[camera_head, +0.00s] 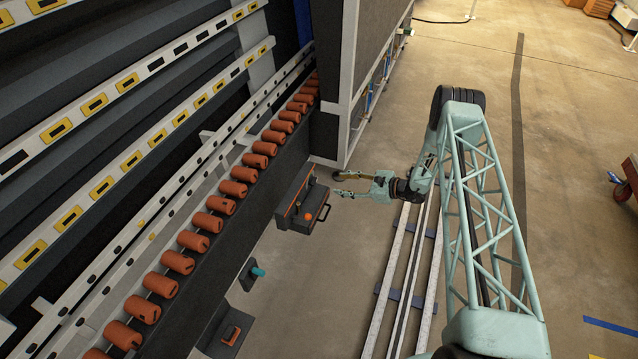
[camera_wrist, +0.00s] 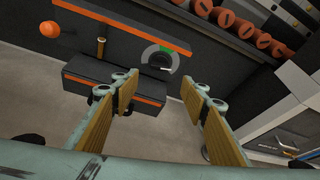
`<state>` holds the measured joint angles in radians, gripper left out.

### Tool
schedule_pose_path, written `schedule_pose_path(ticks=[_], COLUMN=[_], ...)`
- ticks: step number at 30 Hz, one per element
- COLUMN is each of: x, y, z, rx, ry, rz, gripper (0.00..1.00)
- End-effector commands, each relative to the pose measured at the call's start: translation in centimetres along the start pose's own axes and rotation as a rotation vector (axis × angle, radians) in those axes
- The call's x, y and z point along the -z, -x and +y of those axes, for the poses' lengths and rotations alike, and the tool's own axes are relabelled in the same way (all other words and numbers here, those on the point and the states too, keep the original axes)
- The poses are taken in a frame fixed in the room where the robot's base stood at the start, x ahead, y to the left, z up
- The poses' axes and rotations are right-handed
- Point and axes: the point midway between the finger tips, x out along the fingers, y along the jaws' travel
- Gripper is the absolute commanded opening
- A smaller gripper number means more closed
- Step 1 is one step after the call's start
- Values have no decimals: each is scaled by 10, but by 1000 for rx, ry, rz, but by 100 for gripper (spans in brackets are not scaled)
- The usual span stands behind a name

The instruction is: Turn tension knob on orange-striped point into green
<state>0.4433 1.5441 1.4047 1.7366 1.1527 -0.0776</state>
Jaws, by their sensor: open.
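A dark box with orange stripes (camera_head: 303,208) stands against the machine's side in the head view. In the wrist view its dark panel (camera_wrist: 130,48) carries a round dial, a grey arc with a short green section (camera_wrist: 176,49). A dark tension knob (camera_wrist: 157,60) sits inside the arc, with a small light mark at its lower right; the exact pointer position is too small to tell. My gripper (camera_head: 336,184) is open and empty, to the right of the box. In the wrist view its fingers (camera_wrist: 157,88) lie below the dial, apart from it.
An orange round button (camera_wrist: 50,29) and a short upright lever (camera_wrist: 101,43) are on the same panel. A black handle (camera_head: 325,212) juts from the box. A row of orange rollers (camera_head: 221,205) runs along the machine. The grey cabinet (camera_head: 345,80) stands close behind.

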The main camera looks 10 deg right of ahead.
Motion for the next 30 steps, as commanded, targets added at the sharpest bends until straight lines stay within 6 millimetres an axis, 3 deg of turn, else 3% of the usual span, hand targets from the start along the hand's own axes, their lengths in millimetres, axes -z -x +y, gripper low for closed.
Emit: schedule_pose_path(ticks=[30], x=[1], y=[-118], z=[1], rx=[-1], ry=[0], rz=[-1], gripper=[41])
